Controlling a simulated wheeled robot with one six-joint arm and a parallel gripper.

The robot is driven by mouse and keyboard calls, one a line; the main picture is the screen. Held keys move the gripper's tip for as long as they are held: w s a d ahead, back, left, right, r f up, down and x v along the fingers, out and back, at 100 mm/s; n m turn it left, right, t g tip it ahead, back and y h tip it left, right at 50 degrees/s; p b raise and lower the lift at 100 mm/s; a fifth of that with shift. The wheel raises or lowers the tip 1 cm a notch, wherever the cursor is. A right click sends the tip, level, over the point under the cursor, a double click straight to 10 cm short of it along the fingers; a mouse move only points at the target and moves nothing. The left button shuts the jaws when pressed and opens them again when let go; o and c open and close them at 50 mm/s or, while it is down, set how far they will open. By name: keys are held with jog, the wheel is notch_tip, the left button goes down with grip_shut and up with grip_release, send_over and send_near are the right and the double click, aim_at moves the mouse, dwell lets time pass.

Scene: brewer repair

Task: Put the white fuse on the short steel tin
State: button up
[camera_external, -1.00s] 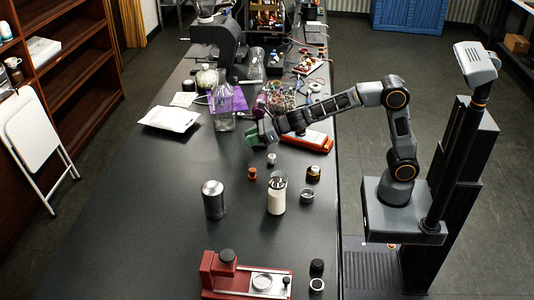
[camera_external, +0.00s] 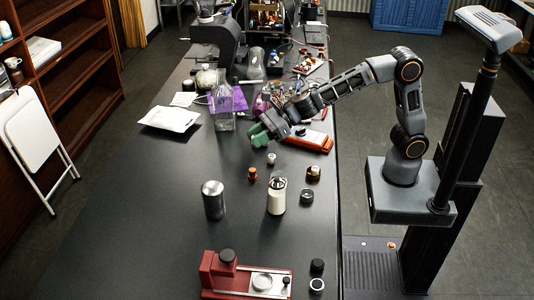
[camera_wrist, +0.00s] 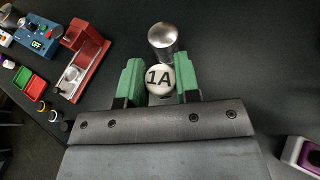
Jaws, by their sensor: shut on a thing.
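The white fuse (camera_wrist: 159,79) is a pale round piece marked "1A", held between the green fingers of my gripper (camera_wrist: 159,83) in the wrist view. In the external view my gripper (camera_external: 262,133) is above the table's middle, and I cannot make out the fuse there. A plain steel tin (camera_wrist: 163,38) stands just beyond the fuse in the wrist view. In the external view it is an upright cylinder (camera_external: 213,201), left of and nearer the camera than my gripper, apart from it.
A red device (camera_external: 225,275) is at the front.

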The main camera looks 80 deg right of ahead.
jog(key=a+r+n, duration=0.1)
jog(key=a+r, duration=0.1)
jog(key=a, duration=0.1)
jog(key=p, duration=0.3)
send_over(212, 187)
jog(key=s, duration=0.1)
jog(key=shift+g+y, duration=0.4)
jog(key=f, duration=0.7)
jog(key=shift+d+f, duration=0.25)
jog(key=shift+f, duration=0.15)
jog(key=shift+w+a+f, duration=0.15)
jog(key=shift+w+f, duration=0.2)
jog(key=shift+f, duration=0.15)
jog(key=shift+w+f+b, duration=0.1)
jog(key=shift+f+b, duration=0.4)
jog(key=shift+f, duration=1.2)
jog(key=shift+f, duration=0.2)
jog(key=o, duration=0.9)
jog(key=shift+r, duration=0.1)
jog(key=shift+r, duration=0.1)
